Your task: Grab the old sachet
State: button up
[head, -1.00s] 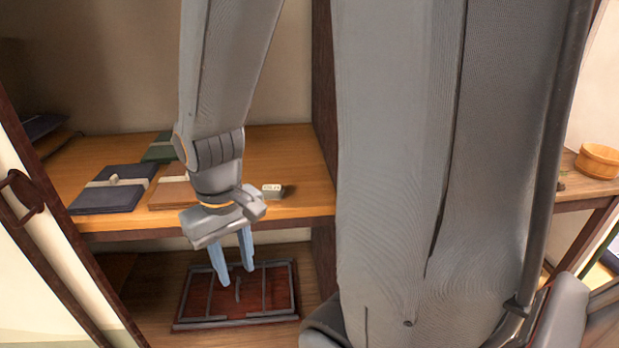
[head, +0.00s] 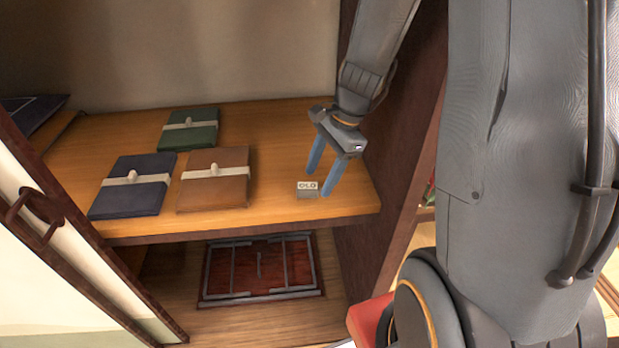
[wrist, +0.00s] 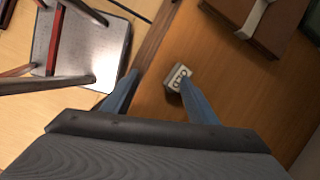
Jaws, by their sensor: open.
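The old sachet (head: 307,189) is a small grey packet with a white label reading "OLD". It lies on the wooden shelf near its front edge, right of the brown book. My gripper (head: 320,179) is open, its two blue fingers pointing down beside the sachet, just right of it in the head view. In the wrist view the sachet (wrist: 177,78) shows close to the right finger's tip, which partly covers it. The space between the fingertips (wrist: 158,80) looks empty. I cannot tell whether the finger touches the sachet.
Brown (head: 214,180), navy (head: 132,187) and green (head: 189,128) banded books lie on the shelf (head: 270,135) to the left. A dark side panel (head: 392,150) stands close right of my gripper. A dark red framed tray (head: 262,268) lies on the level below.

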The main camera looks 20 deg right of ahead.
aim_at(309, 186)
jog(key=w+f+m+p, duration=0.1)
jog(key=f+m, duration=0.1)
jog(key=w+f+m+p, duration=0.1)
jog(key=w+f, duration=0.1)
jog(key=w+a+f+m+p, duration=0.1)
jog(key=w+f+m, duration=0.1)
jog(key=f, duration=0.1)
jog(key=shift+m+t+y, duration=0.3)
jog(key=shift+t, duration=0.1)
jog(key=c, duration=1.1)
jog(key=shift+r, duration=0.1)
